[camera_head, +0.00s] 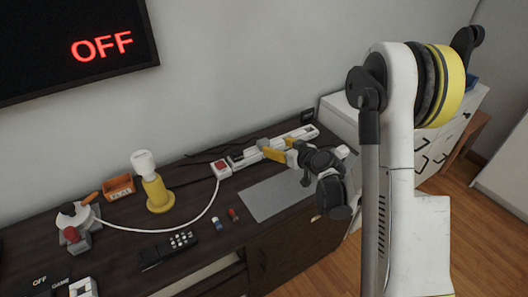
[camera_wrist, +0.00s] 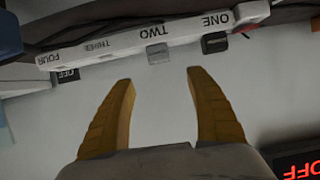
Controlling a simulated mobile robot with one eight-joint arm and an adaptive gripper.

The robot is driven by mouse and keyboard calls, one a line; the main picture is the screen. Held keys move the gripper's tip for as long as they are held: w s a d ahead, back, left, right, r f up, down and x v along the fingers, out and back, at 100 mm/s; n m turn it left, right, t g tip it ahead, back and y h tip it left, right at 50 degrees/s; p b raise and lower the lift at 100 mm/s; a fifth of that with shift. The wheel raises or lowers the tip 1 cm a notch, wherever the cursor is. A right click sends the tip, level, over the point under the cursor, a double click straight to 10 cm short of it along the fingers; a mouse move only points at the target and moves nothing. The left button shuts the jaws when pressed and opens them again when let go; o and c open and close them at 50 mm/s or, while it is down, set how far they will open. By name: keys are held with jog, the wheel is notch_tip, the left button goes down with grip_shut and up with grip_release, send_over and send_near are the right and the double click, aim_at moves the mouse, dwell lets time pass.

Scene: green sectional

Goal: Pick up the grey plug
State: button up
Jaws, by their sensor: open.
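The grey plug (camera_wrist: 158,53) shows in the wrist view at the socket marked TWO on a white power strip (camera_wrist: 110,50). A black plug (camera_wrist: 214,42) is beside it at the socket marked ONE. My gripper (camera_wrist: 159,76) is open and empty, its two yellow fingers pointing toward the strip with the grey plug roughly between and beyond the tips. In the head view my gripper (camera_head: 275,150) is at the strip (camera_head: 305,133) along the back of the desk. I cannot make out the grey plug there, and I cannot tell the exact gap to it.
A grey mat (camera_head: 270,195) lies in front of the strip. A red switch (camera_head: 222,168), yellow lamp (camera_head: 156,192), orange box (camera_head: 118,186) and dark phone (camera_head: 168,248) are to the left. A white cable crosses the desk. The wall rises close behind, with a screen (camera_head: 80,40) reading OFF.

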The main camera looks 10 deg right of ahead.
aim_at(264, 142)
jog(key=x, duration=0.2)
jog(key=f+p+x, duration=0.1)
jog(key=x, duration=0.2)
jog(key=shift+s+d, duration=0.2)
jog(key=b+x, duration=0.2)
jog(key=x, duration=0.3)
jog(key=shift+a, duration=0.2)
jog(key=shift+w+a+f+b, duration=0.1)
jog(key=shift+w+b, duration=0.2)
jog(key=shift+w, duration=0.25)
jog(key=c, duration=1.3)
